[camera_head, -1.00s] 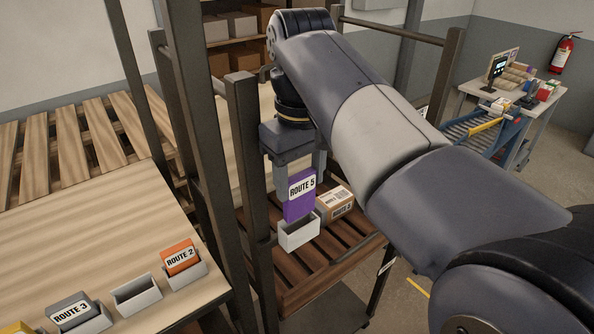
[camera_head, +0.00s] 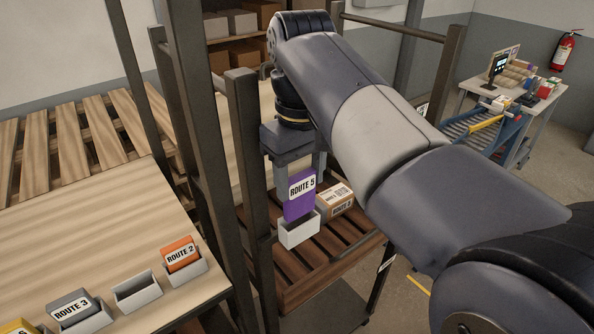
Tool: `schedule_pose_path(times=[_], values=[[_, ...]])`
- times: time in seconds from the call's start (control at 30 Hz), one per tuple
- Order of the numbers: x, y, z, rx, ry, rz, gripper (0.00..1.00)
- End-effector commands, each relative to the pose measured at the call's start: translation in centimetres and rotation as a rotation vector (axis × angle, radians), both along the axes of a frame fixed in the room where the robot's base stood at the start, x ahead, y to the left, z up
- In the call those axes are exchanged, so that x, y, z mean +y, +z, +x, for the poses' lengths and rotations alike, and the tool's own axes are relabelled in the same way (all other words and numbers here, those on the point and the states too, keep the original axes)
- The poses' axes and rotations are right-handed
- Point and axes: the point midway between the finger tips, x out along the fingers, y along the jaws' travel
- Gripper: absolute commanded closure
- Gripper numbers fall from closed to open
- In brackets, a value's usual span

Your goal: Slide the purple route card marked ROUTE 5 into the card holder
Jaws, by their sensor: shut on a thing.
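The purple card marked ROUTE 5 (camera_head: 299,207) is upright between the fingers of my gripper (camera_head: 299,176), which is shut on its upper part. The label on the card faces the camera. The card's lower end meets the top of the holder in the picture. Its bottom edge is hidden behind the holder's front wall, so I cannot tell how deep it sits.
A cardboard box (camera_head: 334,200) stands on the slatted shelf (camera_head: 325,249) right behind the holder. Dark upright posts (camera_head: 252,170) rise close to the left of my gripper. At left, a wooden table (camera_head: 90,235) bears an orange ROUTE 2 card (camera_head: 181,255), a grey ROUTE 3 card (camera_head: 75,306) and an empty holder (camera_head: 137,291).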

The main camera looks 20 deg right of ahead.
Motion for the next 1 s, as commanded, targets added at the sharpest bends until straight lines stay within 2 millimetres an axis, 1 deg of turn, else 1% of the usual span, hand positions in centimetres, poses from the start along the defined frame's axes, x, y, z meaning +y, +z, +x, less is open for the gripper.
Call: schedule_pose_path(times=[0.8,1.0], values=[[0.0,-2.2,0.0,0.0,0.0,0.0,0.68],[0.0,-2.4,0.0,0.0,0.0,0.0,0.68]])
